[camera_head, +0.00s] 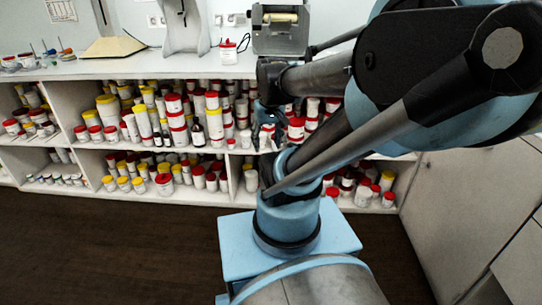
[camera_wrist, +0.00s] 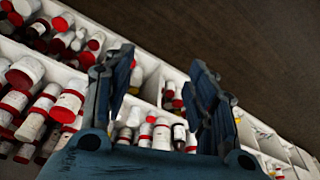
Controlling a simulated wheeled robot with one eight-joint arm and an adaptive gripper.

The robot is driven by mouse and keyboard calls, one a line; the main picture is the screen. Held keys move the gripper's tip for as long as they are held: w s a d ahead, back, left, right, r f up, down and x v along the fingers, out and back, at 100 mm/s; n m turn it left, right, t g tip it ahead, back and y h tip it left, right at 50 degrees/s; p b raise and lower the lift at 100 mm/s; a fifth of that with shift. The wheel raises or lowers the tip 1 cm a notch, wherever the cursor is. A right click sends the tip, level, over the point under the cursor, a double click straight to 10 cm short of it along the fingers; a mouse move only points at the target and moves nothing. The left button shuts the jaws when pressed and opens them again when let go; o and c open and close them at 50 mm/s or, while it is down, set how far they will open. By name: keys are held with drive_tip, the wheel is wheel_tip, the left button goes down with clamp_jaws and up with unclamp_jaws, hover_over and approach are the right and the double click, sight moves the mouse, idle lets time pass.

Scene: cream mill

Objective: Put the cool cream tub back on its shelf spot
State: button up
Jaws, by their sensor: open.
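A white tub with a red lid (camera_head: 228,52) stands upright on the counter top, left of the grey machine. Its label is too small to read, so I cannot tell whether it is the cool cream tub. My gripper (camera_head: 267,122) is in front of the upper shelf, below the counter edge and lower right of that tub. In the wrist view my gripper (camera_wrist: 160,72) has its two blue fingers wide apart, with nothing held between them. Several white tubs, such as a red-lidded one (camera_wrist: 146,131), show beyond the fingers on the shelf.
The shelf unit (camera_head: 150,170) is crowded with white tubs and bottles with red or yellow lids. A small red-lidded tub (camera_head: 231,143) stands at the upper shelf's front edge. The grey machine (camera_head: 281,30) stands on the counter. The dark floor (camera_head: 120,250) is clear.

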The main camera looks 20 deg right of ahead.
drive_tip(key=s+f, duration=0.2)
drive_tip(key=s, duration=0.3)
drive_tip(key=shift+s+d+f, duration=0.1)
drive_tip(key=shift+d+f, duration=0.05)
drive_tip(key=shift+f, duration=0.25)
idle(0.9)
